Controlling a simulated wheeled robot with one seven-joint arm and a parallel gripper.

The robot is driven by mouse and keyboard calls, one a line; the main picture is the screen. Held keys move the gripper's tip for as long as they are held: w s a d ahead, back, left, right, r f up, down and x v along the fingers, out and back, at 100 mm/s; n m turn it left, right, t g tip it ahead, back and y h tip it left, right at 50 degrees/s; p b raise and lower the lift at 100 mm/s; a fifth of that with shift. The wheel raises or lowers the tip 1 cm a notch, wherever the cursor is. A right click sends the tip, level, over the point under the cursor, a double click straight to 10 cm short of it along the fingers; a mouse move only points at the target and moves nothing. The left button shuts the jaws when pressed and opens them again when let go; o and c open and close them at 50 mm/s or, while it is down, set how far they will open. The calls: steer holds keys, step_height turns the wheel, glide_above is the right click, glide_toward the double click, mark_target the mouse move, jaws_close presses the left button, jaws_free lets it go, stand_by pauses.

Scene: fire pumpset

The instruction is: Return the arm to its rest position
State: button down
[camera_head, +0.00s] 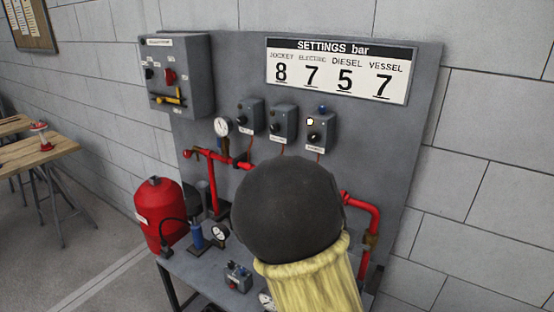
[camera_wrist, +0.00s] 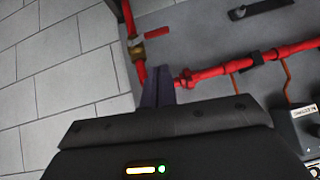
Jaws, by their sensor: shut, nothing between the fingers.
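My gripper (camera_wrist: 158,88) shows in the wrist view with its dark fingers together and nothing between them. They point toward the grey panel (camera_wrist: 207,35) with its red pipe (camera_wrist: 220,68), and block part of the pipework; I cannot tell the gap. In the head view my arm, a dark round joint with a yellow sleeve below it, stands in front of the panel (camera_head: 420,120). My gripper is hidden there. The arm covers the middle of the pump bench.
A control box (camera_head: 176,75), small switch boxes (camera_head: 283,122), a gauge (camera_head: 222,126) and a settings sign (camera_head: 340,70) are on the panel. A wooden table (camera_head: 40,155) is far left. Floor between is clear.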

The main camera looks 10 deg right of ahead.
steer(key=s+a+f+n+g+y, duration=0.1)
steer(key=s+a+n, duration=0.3)
steer(key=s, duration=0.5)
steer(key=s+a+f+n+g+y, duration=0.2)
steer(key=s+a+n+g+y, duration=0.1)
steer(key=s, duration=0.7)
steer(key=a+n+y, duration=0.1)
steer(key=a, duration=0.1)
steer(key=shift+a+f+n+g, duration=0.15)
steer(key=shift+a+n+g, duration=0.15)
steer(key=shift+a+g, duration=0.1)
steer(key=shift+a, duration=0.1)
stand_by(0.3)
